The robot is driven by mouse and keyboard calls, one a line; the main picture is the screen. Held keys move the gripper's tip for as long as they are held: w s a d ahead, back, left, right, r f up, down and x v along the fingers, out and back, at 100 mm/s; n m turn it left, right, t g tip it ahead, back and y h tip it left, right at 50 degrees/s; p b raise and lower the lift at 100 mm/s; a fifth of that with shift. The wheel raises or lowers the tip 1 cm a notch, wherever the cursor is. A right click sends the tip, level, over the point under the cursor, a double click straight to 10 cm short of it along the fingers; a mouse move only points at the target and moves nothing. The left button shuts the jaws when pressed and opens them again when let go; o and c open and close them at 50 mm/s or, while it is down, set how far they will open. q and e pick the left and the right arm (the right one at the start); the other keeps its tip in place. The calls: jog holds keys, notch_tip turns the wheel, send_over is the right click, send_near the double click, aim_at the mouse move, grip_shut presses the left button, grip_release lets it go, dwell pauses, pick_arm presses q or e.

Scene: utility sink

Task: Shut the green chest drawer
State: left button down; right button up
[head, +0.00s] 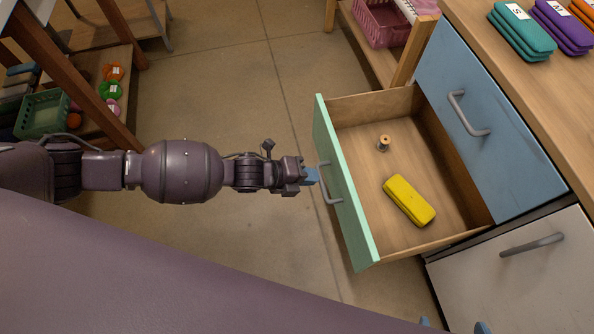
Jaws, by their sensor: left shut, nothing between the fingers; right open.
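The green-fronted drawer (340,185) is pulled out of the chest, its front facing left. Its grey handle (327,184) is on the outer side of the front. Inside it lie a yellow case (409,200) and a small spool (383,143), with bare wood between them. My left gripper (314,176) is shut and empty, with its blue fingertips right at the handle. I cannot tell whether they touch it. My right gripper (453,326) shows only as two blue fingertips, spread apart, at the bottom edge in front of the white drawer.
Folded teal cloths (521,32) and purple cloths (563,27) lie on the wooden top. A pink basket (380,22) stands on a shelf behind. The floor left of the drawer is clear.

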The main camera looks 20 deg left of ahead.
aim_at(342, 174)
pick_arm(q)
jog(key=x, duration=0.3)
jog(key=r+b+x, duration=0.1)
jog(key=x, duration=0.1)
jog(key=shift+w+d, duration=0.1)
jog(key=shift+d, duration=0.2)
jog(key=shift+w+d+r, duration=0.1)
jog(key=shift+w+d, duration=0.25)
jog(key=shift+d, duration=0.15)
jog(key=shift+d, duration=0.1)
